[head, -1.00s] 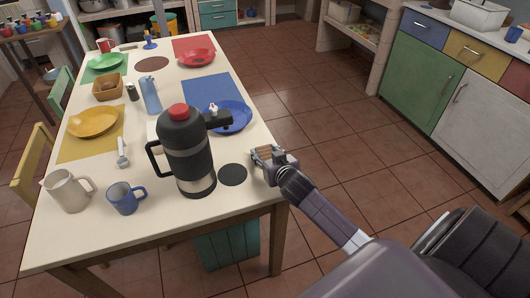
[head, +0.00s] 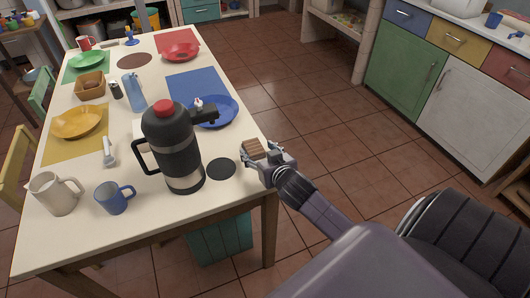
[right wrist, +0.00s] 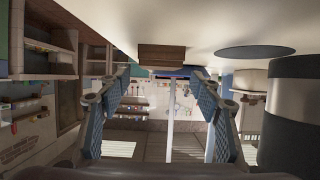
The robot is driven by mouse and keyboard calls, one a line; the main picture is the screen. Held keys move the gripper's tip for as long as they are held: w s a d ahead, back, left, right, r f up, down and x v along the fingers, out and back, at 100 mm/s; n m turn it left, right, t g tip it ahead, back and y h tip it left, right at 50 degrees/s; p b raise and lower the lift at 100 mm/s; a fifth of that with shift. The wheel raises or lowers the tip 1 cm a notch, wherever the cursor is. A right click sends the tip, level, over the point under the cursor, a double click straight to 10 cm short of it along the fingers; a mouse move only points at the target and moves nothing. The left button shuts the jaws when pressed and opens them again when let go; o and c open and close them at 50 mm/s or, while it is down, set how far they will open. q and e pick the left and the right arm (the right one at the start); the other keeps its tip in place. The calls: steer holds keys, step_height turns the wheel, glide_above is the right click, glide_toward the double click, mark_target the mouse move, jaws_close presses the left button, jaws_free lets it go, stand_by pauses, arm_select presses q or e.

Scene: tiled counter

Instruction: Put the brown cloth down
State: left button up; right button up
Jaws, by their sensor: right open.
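The brown cloth (head: 255,149) looks like a small folded block and lies at the right edge of the table (head: 150,232). In the right wrist view the cloth (right wrist: 162,55) shows against the pale tabletop, ahead of the fingertips. My right gripper (head: 252,164) is beside the cloth at the table edge. In the right wrist view its two fingers (right wrist: 161,76) are spread apart with nothing between them. Whether a fingertip still touches the cloth I cannot tell. My left gripper is not in view.
A black flask (head: 174,145) with a red top stands left of the gripper, with a dark round mat (head: 221,168) between them. A blue plate (head: 213,111) lies behind. A blue mug (head: 114,199) and a cream jug (head: 55,193) stand at the front left. Floor to the right is clear.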

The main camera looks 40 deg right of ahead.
steer(key=v, duration=0.6)
steer(key=shift+s, duration=0.25)
